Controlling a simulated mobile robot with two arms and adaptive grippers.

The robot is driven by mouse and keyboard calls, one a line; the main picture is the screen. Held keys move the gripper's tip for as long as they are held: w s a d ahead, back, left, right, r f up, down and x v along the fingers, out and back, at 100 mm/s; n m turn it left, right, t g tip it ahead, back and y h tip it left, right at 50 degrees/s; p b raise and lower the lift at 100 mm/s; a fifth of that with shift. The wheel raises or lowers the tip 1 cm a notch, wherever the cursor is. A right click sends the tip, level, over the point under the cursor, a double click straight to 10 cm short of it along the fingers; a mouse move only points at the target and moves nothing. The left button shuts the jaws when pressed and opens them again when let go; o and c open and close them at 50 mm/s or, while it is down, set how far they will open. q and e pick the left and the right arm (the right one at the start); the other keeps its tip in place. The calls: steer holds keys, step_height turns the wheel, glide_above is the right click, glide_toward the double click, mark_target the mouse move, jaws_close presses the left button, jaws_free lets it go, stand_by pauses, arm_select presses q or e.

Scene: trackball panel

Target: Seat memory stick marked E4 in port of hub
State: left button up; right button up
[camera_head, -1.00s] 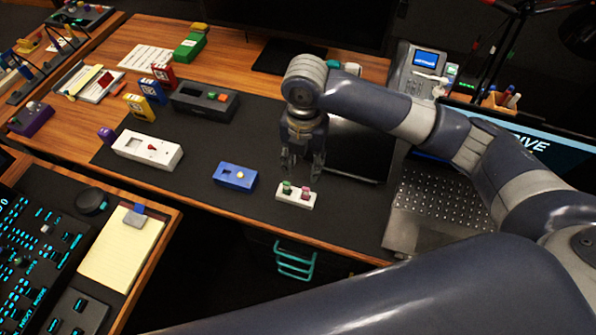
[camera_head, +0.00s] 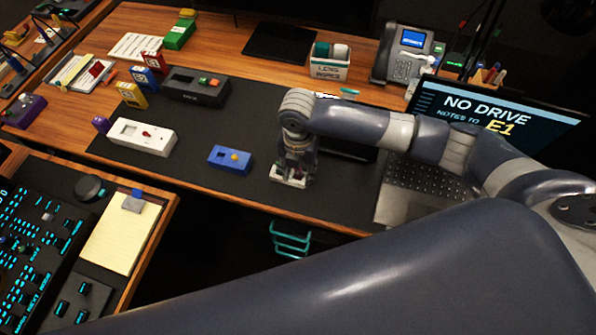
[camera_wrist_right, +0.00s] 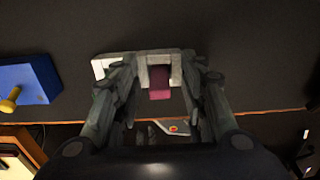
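A small white block (camera_head: 291,183) lies on the dark desk mat. It also shows in the wrist view (camera_wrist_right: 103,66) with a maroon stick (camera_wrist_right: 160,85) standing in it. My right gripper (camera_head: 293,172) is down over this block. I read no E4 mark, and I cannot tell for sure which device is the hub. My left gripper is out of view.
A blue box with a yellow knob (camera_head: 231,159), a white box (camera_head: 140,138) and a dark box (camera_head: 196,86) sit left of the gripper. A laptop (camera_head: 500,110) reading "NO DRIVE" stands right. The mat between the blue box and the gripper is clear.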

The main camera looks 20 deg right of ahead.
steer(key=c, duration=0.8)
steer(key=shift+r, duration=0.45)
steer(key=r, duration=0.1)
steer(key=s+r+b, duration=0.1)
steer(key=shift+r, duration=0.3)
steer(key=s+a+r+b, duration=0.2)
steer(key=s, duration=1.3)
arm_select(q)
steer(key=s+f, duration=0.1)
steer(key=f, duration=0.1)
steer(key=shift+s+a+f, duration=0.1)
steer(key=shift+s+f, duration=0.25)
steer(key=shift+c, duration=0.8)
arm_select(e)
steer(key=w+d+r+m, duration=0.3)
steer(key=r+m, duration=0.3)
steer(key=m, duration=0.8)
steer(key=w+d+r+m, duration=0.4)
steer(key=r+m, duration=0.3)
steer(key=m, duration=0.8)
steer(key=shift+w+d+r, duration=0.2)
steer(key=shift+w+d, duration=0.05)
steer(key=shift+w, duration=0.2)
